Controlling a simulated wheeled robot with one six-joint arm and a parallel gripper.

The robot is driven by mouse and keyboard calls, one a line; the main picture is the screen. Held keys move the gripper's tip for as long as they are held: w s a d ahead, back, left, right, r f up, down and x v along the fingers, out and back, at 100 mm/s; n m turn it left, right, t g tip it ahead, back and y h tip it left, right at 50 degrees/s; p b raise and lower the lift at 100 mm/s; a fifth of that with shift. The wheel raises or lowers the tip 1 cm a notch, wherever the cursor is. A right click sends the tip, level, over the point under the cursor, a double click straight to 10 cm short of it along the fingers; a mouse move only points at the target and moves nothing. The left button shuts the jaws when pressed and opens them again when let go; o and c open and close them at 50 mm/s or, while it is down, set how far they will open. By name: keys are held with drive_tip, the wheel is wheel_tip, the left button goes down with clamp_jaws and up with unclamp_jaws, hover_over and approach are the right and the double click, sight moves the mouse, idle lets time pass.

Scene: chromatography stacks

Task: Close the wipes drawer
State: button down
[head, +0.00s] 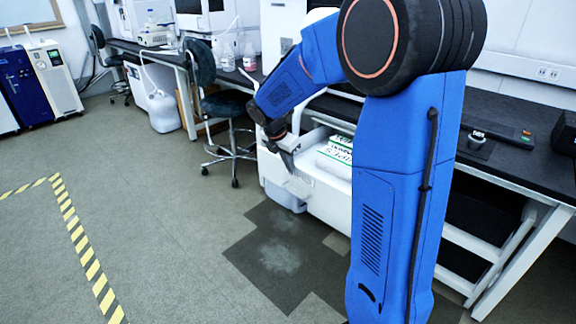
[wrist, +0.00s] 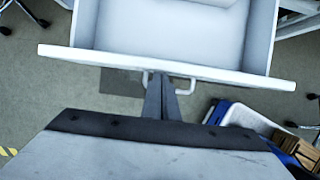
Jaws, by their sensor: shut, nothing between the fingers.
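The wipes drawer is a white drawer standing open in the bench. In the wrist view its front panel (wrist: 215,75) spans the picture, with the bare inside (wrist: 170,30) behind it. A pale bar handle (wrist: 186,86) is on the front's outer face. My gripper (wrist: 160,80) is shut and empty, its fingers overlapping the handle in front of the panel; I cannot tell whether they touch it. In the head view my gripper (head: 288,160) is low at the drawer's outer end. A white pack with green lettering (head: 337,152) shows at the drawer, partly hidden by my arm.
A dark stool (head: 228,105) stands left of the drawer. The black bench top (head: 500,165) runs along the right, with open shelves below. The grey floor (head: 150,200) at left is clear, marked with yellow-black tape (head: 85,245). A blue-and-white object (wrist: 240,120) lies right of my gripper in the wrist view.

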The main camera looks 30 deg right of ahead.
drive_tip(key=w+d, duration=0.3)
drive_tip(key=d, duration=0.6)
drive_tip(key=w+d, duration=0.4)
drive_tip(key=d, duration=0.6)
drive_tip(key=w+d, duration=0.3)
drive_tip(key=d, duration=0.7)
drive_tip(key=shift+w+d, duration=0.25)
drive_tip(key=shift+w, duration=0.1)
drive_tip(key=shift+r, duration=0.1)
